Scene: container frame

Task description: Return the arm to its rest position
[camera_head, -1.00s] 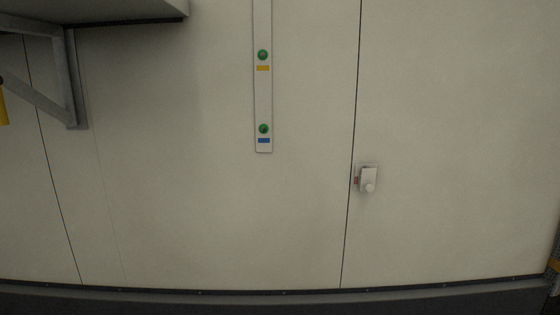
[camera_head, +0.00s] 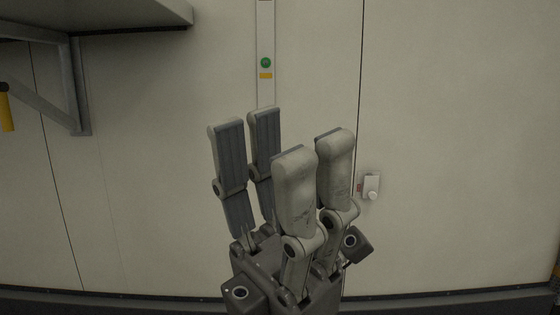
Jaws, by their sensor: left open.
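My left gripper (camera_head: 277,140) stands upright in the lower middle of the head view, fingers pointing up. Its grey fingers are spread apart, with nothing between them. It is in front of the pale wall and hides the lower part of the white strip (camera_head: 265,20). My right gripper is not in view.
The strip carries a green button (camera_head: 266,62) above a yellow label (camera_head: 265,75). A small white latch or switch box (camera_head: 371,186) is on the wall to the right of the gripper. A grey shelf (camera_head: 90,14) on a metal bracket (camera_head: 76,90) juts out at the upper left. A yellow object (camera_head: 6,110) shows at the left edge.

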